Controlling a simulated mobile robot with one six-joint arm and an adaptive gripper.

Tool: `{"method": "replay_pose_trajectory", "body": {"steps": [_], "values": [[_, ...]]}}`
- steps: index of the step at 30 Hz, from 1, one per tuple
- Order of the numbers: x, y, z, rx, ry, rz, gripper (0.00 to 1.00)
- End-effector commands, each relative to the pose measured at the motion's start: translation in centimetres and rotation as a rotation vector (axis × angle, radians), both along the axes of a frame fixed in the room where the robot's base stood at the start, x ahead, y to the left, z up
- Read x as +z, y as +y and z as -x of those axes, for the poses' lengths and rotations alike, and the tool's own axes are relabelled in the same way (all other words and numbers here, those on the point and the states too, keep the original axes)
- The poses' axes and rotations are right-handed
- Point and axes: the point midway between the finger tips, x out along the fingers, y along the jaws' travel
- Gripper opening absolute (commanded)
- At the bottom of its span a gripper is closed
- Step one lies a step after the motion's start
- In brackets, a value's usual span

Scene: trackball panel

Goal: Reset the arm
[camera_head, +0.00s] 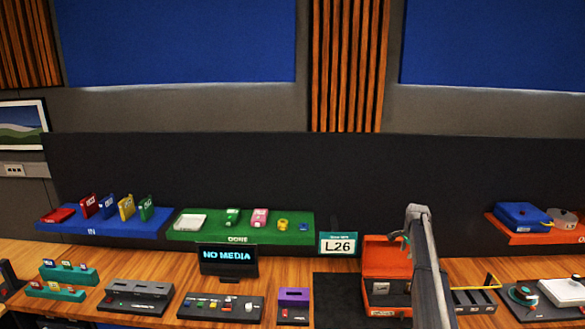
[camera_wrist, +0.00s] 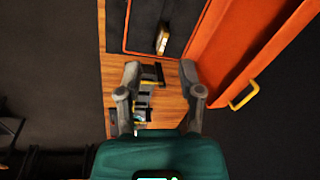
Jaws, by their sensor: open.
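My gripper (camera_wrist: 160,70) shows in the wrist view with its two grey fingers spread apart and nothing between them. Behind the fingers lies a strip of wooden table, with small dark and grey items on it. In the head view my grey arm rises at the right of centre, in front of the table. My gripper cannot be made out clearly there. The arm stands beside an open orange case (camera_head: 386,252) and partly covers its right side.
A NO MEDIA screen (camera_head: 227,261), a button panel (camera_head: 220,307) and a grey console (camera_head: 137,297) stand left. A blue IN shelf (camera_head: 105,229) and green DONE shelf (camera_head: 240,232) hold small items. A trackball device (camera_head: 523,294) is right. A yellow handle (camera_wrist: 243,95) is close by my gripper's right.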

Motion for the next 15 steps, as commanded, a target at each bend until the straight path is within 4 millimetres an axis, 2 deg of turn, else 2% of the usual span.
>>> {"method": "replay_pose_trajectory", "body": {"steps": [1,6,15], "values": [[-1.6,1.9,2.2,0.044,0.004,0.005,0.48],[-4.8,7.5,8.0,0.227,0.026,0.025,0.48],[-10.1,15.9,18.5,0.552,0.059,0.057,0.48]]}}
